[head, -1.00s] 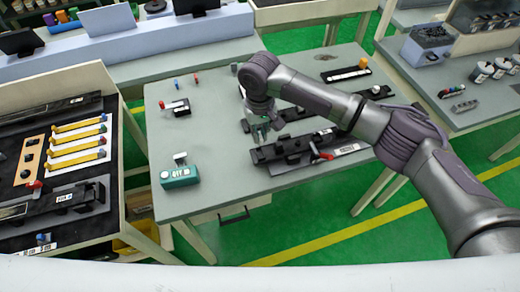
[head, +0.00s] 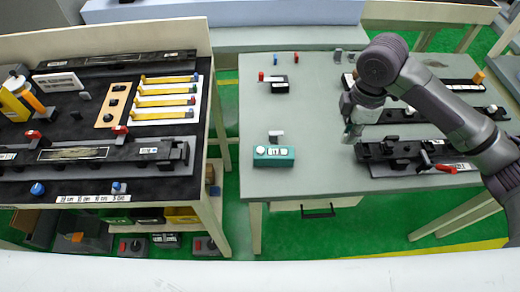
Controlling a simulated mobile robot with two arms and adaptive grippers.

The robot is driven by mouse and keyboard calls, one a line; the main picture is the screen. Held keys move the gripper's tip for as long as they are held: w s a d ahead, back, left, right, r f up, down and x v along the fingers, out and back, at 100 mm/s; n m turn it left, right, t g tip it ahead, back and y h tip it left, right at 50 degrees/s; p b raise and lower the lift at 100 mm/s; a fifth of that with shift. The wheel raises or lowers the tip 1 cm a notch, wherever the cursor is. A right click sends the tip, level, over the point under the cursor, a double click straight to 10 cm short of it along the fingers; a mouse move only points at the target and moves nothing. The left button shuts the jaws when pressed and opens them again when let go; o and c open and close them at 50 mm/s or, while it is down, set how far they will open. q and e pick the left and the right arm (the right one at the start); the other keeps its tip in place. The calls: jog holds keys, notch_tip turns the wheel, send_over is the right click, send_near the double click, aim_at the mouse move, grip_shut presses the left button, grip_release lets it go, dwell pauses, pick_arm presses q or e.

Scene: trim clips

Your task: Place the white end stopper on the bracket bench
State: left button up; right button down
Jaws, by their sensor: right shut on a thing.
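My right gripper (head: 351,135) hangs over the grey-topped table (head: 310,185), left of a black clip fixture with a red lever (head: 405,155). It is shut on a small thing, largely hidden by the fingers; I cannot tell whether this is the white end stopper. A small pale block (head: 276,136) stands just behind a teal box (head: 273,156) on the same table. No bench is readably labelled as the bracket bench. A black-topped bench (head: 70,108) with several fixtures stands at the left. My left gripper is out of view.
The black-topped bench carries a white board with yellow strips (head: 165,98), a tan plate (head: 115,104) and a long fixture. A black box with a red knob (head: 279,86) sits at the grey table's back left. The table is clear between the teal box and my gripper.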

jog(key=shift+s+d+n, duration=0.1)
jog(key=shift+n, duration=0.3)
jog(key=shift+a+f, duration=0.1)
jog(key=shift+a, duration=0.2)
jog(key=w+a+f, duration=0.1)
jog(key=a+f, duration=0.1)
jog(key=a, duration=0.1)
jog(key=w+a+f+p, duration=0.1)
jog(key=w+a+f, duration=0.1)
jog(key=a, duration=0.1)
jog(key=w+a+f+p, duration=0.1)
jog(key=w+a+f, duration=0.1)
jog(key=a, duration=0.1)
jog(key=shift+w+a+f, duration=0.1)
jog(key=shift+a+f, duration=0.1)
jog(key=shift+a, duration=0.05)
jog(key=shift+a+f, duration=0.15)
notch_tip(320, 180, down, 3)
jog(key=shift+f+p, duration=0.15)
jog(key=shift+p, duration=0.55)
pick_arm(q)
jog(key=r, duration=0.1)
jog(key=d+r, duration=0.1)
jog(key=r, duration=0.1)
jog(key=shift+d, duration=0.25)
pick_arm(e)
jog(key=shift+f, duration=0.35)
jog(key=shift+f, duration=0.1)
